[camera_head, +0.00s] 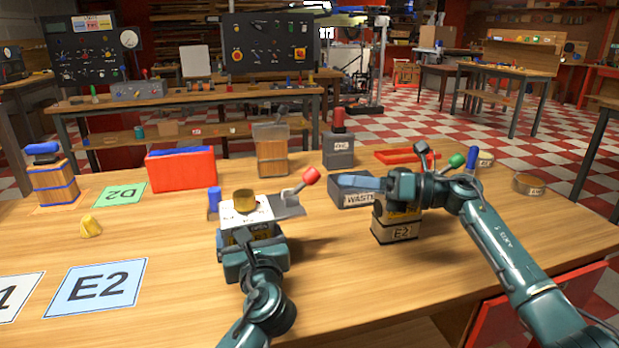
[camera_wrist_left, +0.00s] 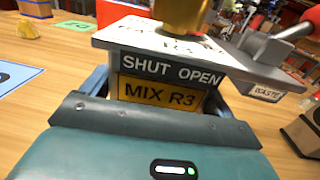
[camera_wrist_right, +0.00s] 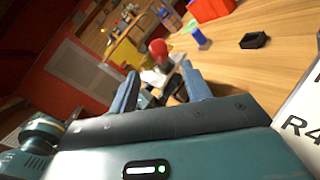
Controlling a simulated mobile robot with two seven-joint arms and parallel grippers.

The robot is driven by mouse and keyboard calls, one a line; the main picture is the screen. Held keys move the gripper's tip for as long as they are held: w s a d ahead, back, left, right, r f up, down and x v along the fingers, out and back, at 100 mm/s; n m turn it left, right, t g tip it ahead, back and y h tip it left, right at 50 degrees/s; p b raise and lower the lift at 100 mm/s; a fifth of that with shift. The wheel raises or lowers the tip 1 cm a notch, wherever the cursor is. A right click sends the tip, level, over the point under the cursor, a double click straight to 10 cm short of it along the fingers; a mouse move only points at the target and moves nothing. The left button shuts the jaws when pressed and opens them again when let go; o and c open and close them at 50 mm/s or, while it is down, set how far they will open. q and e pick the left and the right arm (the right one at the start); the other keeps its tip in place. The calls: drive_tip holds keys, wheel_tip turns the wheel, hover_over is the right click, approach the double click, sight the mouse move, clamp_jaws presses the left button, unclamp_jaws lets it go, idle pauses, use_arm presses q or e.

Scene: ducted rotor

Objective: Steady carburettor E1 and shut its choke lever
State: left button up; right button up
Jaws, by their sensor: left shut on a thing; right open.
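The carburettor (camera_head: 262,210) has a white top plate and a brass cylinder. In the left wrist view the carburettor (camera_wrist_left: 160,68) reads "SHUT OPEN" and "MIX R3"; I cannot read E1 on it. My left gripper (camera_head: 250,240) is shut on its body from the near side. The choke lever (camera_head: 296,188) has a red knob and points out to the right, on the OPEN side. My right gripper (camera_head: 336,183) is open and empty, right of the knob and apart from it. In the right wrist view the red knob (camera_wrist_right: 157,47) shows beyond the gap between the fingers.
A second unit (camera_head: 396,233) labelled E2, with a green knob, stands under my right forearm. A grey WASTE bin (camera_head: 350,196) is behind the right gripper. A blue peg (camera_head: 214,199) stands left of the carburettor. A red box (camera_head: 181,171) is behind. The table's front middle is clear.

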sight(310, 175)
drive_tip(key=x, duration=0.9)
drive_tip(key=shift+c, duration=0.3)
clamp_jaws()
